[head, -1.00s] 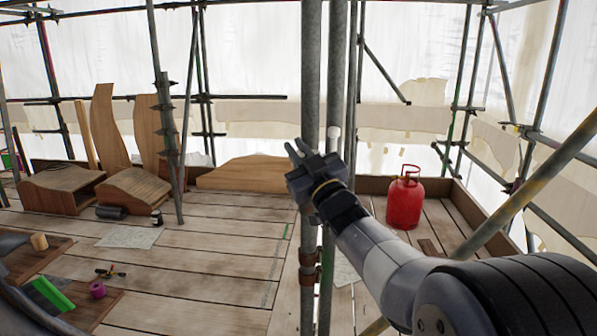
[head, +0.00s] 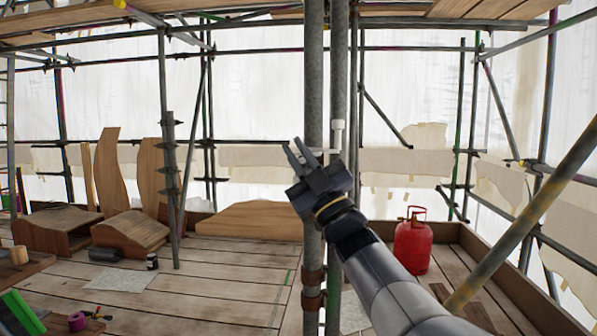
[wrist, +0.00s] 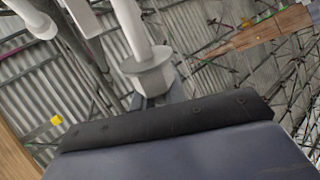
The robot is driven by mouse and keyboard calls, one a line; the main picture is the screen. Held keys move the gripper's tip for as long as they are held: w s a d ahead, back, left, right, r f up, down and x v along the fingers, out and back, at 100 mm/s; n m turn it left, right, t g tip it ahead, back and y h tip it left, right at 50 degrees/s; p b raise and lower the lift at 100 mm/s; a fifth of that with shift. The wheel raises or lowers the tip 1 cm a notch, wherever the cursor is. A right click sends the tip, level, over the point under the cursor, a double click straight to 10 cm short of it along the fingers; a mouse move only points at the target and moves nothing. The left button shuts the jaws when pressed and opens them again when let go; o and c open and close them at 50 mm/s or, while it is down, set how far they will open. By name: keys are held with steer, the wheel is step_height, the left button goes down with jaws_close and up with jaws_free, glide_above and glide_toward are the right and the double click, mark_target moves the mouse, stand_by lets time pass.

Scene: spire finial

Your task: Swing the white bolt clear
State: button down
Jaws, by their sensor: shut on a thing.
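The white bolt (head: 337,130) shows in the head view as a small pale piece just above my gripper, in front of the rear upright pole. In the wrist view the white bolt (wrist: 149,70) is large, a thick rod with a wide hexagonal nut close ahead of the palm. Grey finger parts show beside and below the nut. My gripper (head: 300,150) is at the two upright poles, its fingers pointing up and left. It is shut on the bolt with a gap between the fingers. The exact contact is hidden.
Two grey upright poles (head: 313,90) stand close together behind my gripper. A red gas cylinder (head: 412,245) stands on the planks at right. A slanted pole (head: 530,210) crosses the right side. Curved wooden pieces (head: 130,232) lie at left. The middle planks are fairly clear.

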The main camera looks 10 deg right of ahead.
steer(key=shift+s+a+f+n+g+y+b, duration=0.15)
steer(key=shift+f+n+g+y+b, duration=0.1)
steer(key=shift+n+y+b, duration=0.2)
steer(key=shift+s+d+f+n+g+y+b, duration=0.15)
steer(key=shift+f+n+y+b, duration=0.1)
steer(key=shift+n+y+b, duration=0.15)
steer(key=shift+a+n+y, duration=0.1)
steer(key=shift+n+y, duration=0.15)
steer(key=shift+n, duration=0.1)
steer(key=c, duration=1.5)
jaws_free()
steer(key=shift+o, duration=0.2)
steer(key=v, duration=1)
steer(key=shift+s+f+b, duration=0.2)
steer(key=shift+f+b, duration=0.05)
steer(key=shift+b, duration=0.1)
